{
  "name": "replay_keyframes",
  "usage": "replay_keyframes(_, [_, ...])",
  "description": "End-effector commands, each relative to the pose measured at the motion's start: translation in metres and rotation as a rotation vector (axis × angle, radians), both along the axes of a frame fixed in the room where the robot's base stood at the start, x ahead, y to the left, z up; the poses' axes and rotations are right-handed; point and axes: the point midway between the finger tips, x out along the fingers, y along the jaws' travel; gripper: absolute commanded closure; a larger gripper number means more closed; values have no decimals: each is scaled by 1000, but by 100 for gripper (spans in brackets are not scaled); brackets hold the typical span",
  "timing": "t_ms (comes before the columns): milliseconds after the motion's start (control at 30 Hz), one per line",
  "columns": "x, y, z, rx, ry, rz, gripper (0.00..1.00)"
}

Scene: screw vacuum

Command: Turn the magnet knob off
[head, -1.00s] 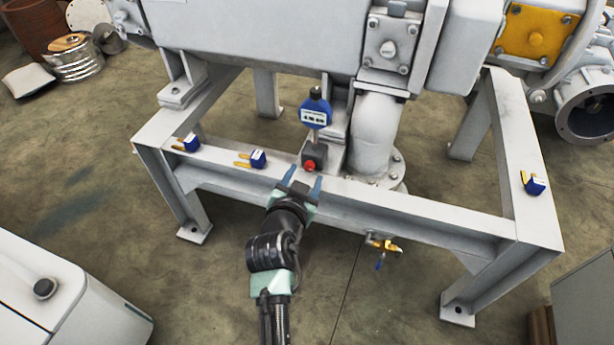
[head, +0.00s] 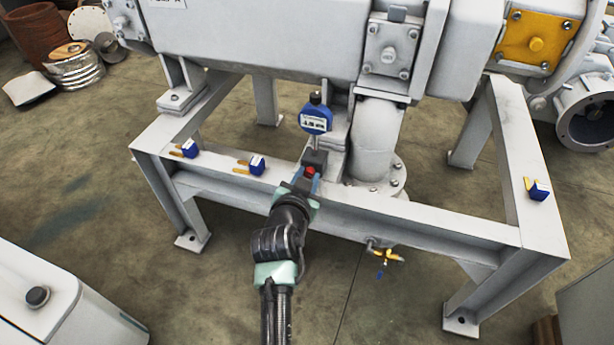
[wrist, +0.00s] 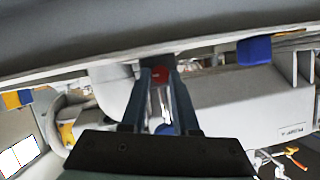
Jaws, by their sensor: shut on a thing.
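The magnet knob (head: 309,171) is small and red, on the front of a dark magnet base block (head: 315,158). The block stands on the white frame beam and carries a blue dial gauge (head: 316,119) on a stem. My gripper (head: 306,178) reaches the knob from the front, with its blue fingers closed on either side of it. In the wrist view the red knob (wrist: 160,74) shows between the two fingertips. The fingers hide part of it, and its turned position cannot be told.
Blue-and-yellow items (head: 252,165) lie on the beam to the left, and another (head: 538,190) on the right beam. A white pipe (head: 374,140) stands right of the magnet base. A small brass valve (head: 387,256) hangs below the beam. Open floor lies in front.

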Motion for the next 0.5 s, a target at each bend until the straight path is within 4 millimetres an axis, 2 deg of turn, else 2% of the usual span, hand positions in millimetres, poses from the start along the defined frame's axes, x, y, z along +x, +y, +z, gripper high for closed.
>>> replay_keyframes(267, [0,0,0,-9,3,1,100])
replay_keyframes(500, [0,1,0,-85,28,0,100])
